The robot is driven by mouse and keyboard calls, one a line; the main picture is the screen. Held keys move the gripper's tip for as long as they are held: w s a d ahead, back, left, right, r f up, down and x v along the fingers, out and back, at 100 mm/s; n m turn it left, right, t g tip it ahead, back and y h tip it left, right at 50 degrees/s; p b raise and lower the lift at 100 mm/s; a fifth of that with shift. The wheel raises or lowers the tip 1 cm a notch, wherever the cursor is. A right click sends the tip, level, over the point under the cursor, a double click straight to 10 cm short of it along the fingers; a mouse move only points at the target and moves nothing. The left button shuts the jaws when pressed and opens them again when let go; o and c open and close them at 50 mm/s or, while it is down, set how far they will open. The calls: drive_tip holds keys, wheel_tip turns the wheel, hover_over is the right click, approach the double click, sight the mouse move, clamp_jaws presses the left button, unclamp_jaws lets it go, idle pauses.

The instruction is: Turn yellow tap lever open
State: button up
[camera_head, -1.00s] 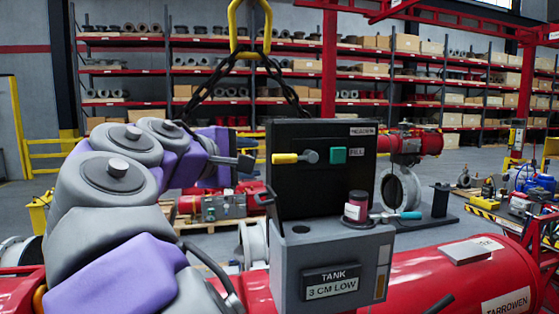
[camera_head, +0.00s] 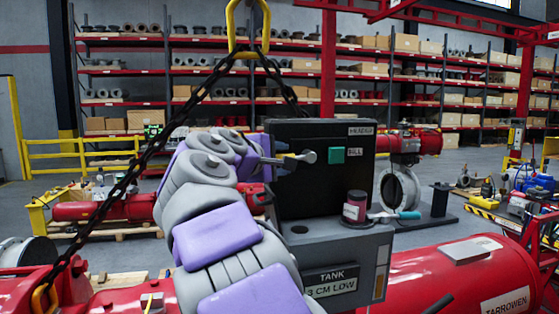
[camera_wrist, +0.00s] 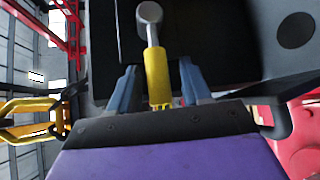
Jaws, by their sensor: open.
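The yellow tap lever (camera_wrist: 157,77) sits on a grey metal stem at the front of the black panel (camera_head: 320,190). In the wrist view it lies between the two blue-grey fingers of my gripper (camera_wrist: 156,84), which are open with a gap on each side of it. In the head view my gripper (camera_head: 275,162) covers most of the lever; its grey knob (camera_head: 307,156) shows just right of the fingers. The lever points left from the knob there. The green FILL button (camera_head: 336,155) is right of the knob.
Below the panel is a grey box (camera_head: 345,258) labelled TANK 3 CM LOW. A chain (camera_head: 120,180) hangs at left near my arm. Red cylinders lie below.

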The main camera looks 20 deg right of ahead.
drive_tip(key=shift+d, duration=0.1)
clamp_jaws()
idle(0.3)
wheel_tip(320, 180, up, 2)
drive_tip(key=m+y+p, duration=0.1)
drive_tip(key=p, duration=0.3)
drive_tip(key=shift+g+y+p, duration=0.3)
drive_tip(key=shift+g+p, duration=0.05)
drive_tip(key=shift+g, duration=0.05)
drive_tip(key=shift+d+r+m+y+p, duration=0.2)
drive_tip(key=shift+r+m+y+p, duration=0.25)
drive_tip(key=shift+p, duration=0.55)
drive_tip(key=shift+d+f+m+g+y+p, duration=0.1)
drive_tip(key=shift+m+g+y+p, duration=0.15)
drive_tip(key=shift+g+y+p, duration=0.15)
drive_tip(key=shift+f, duration=0.1)
